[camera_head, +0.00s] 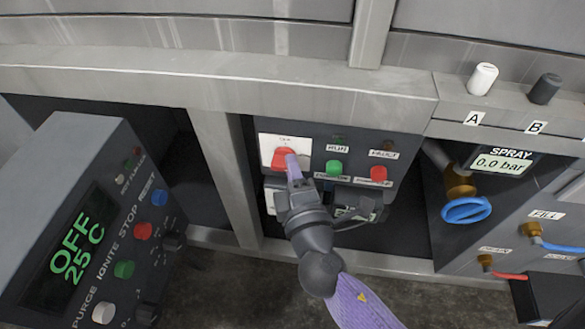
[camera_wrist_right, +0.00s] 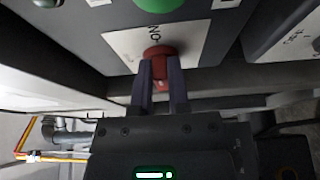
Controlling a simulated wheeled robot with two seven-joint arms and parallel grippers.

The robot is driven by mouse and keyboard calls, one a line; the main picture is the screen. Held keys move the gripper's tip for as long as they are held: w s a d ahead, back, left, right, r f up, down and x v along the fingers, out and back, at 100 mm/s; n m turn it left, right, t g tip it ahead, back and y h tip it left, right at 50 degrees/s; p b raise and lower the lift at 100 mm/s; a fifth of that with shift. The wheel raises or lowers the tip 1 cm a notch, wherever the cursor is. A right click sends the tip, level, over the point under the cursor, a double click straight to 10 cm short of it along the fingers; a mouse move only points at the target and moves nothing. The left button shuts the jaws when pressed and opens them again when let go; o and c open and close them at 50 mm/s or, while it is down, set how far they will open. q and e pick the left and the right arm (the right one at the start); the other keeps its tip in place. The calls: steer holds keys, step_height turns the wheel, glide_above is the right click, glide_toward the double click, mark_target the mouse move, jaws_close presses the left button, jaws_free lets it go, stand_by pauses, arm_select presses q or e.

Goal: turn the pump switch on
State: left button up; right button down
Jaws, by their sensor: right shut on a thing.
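The pump switch is a red knob (camera_head: 280,156) on a white plate (camera_head: 297,143) at the upper left of the middle panel. My right gripper (camera_head: 292,163) reaches up to it from below and is shut on the knob. In the right wrist view the red knob (camera_wrist_right: 159,52) sits between the two purple-grey fingertips (camera_wrist_right: 160,64). An "ON" label shows on the plate beside the knob. The fingers hide part of the knob, and I cannot tell clearly which position it points to. My left gripper is not in view.
Green (camera_head: 333,167) and red (camera_head: 378,173) buttons sit right of the switch. A spray display (camera_head: 497,161) reads 0.0 bar above a blue valve handle (camera_head: 466,210). A control box (camera_head: 90,225) showing OFF and 25 C stands at the left. A metal post (camera_head: 226,175) is close left of the panel.

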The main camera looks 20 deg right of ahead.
steer(key=shift+r, duration=0.15)
steer(key=c, duration=0.6)
jaws_free()
steer(key=shift+w, duration=0.15)
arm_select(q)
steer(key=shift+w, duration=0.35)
arm_select(e)
steer(key=v, duration=1)
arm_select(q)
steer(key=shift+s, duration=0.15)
arm_select(e)
steer(key=shift+d, duration=0.1)
